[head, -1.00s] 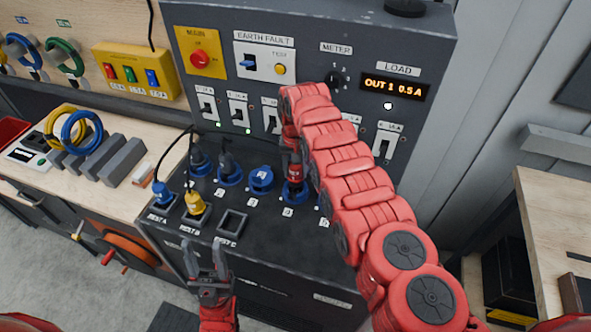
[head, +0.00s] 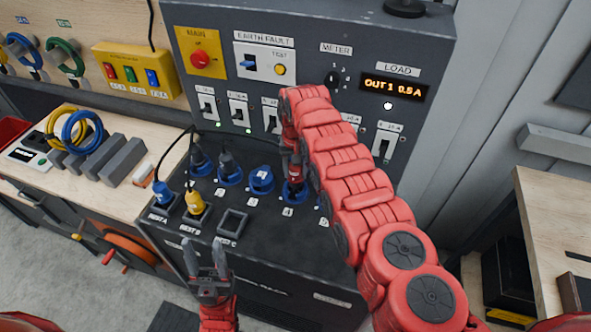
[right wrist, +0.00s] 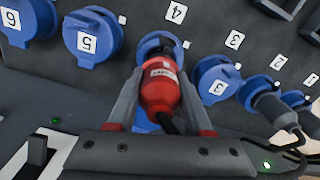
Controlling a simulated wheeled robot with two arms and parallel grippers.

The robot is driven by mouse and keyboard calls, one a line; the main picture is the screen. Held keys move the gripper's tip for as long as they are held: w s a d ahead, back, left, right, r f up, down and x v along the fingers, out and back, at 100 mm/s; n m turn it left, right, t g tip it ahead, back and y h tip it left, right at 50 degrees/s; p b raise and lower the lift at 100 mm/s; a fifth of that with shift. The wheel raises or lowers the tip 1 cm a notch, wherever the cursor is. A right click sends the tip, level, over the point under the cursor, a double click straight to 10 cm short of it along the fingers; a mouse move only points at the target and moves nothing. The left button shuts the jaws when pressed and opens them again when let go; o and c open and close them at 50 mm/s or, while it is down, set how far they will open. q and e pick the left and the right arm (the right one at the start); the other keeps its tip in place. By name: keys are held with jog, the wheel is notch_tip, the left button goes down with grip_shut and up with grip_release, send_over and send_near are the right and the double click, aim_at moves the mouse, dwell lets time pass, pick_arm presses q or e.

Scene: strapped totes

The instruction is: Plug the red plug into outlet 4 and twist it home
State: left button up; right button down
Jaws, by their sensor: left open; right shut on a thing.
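The red plug (right wrist: 160,88) is between the two fingers of my right gripper (right wrist: 160,100), which is shut on it. In the right wrist view its far end is at the blue outlet 4 (right wrist: 150,42), under the label 4. The plug hides much of the outlet's face, so I cannot tell how deep it sits or how it is turned. In the head view the red plug (head: 295,173) stands roughly upright over outlet 4 (head: 296,196), partly behind my right arm. My left gripper (head: 205,250) is open and empty in front of the panel.
Outlet 3 (right wrist: 215,80) and outlet 5 (right wrist: 92,38) flank outlet 4, with lids closed. Dark plugs sit in outlets 1 (head: 200,165) and 2 (head: 229,172). Blue (head: 162,193) and yellow (head: 194,203) plugs stand in rests A and B; rest C (head: 232,222) is empty. The display (head: 394,88) reads OUT 1 0.5 A.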

jog(key=shift+f+b, duration=2)
jog(key=shift+f, duration=0.1)
dwell(0.8)
jog(key=shift+m, duration=1.4)
jog(key=shift+m+b, duration=0.3)
jog(key=shift+m, duration=0.4)
jog(key=shift+r+m, duration=0.1)
jog(key=shift+m, duration=0.7)
jog(key=shift+a, duration=0.1)
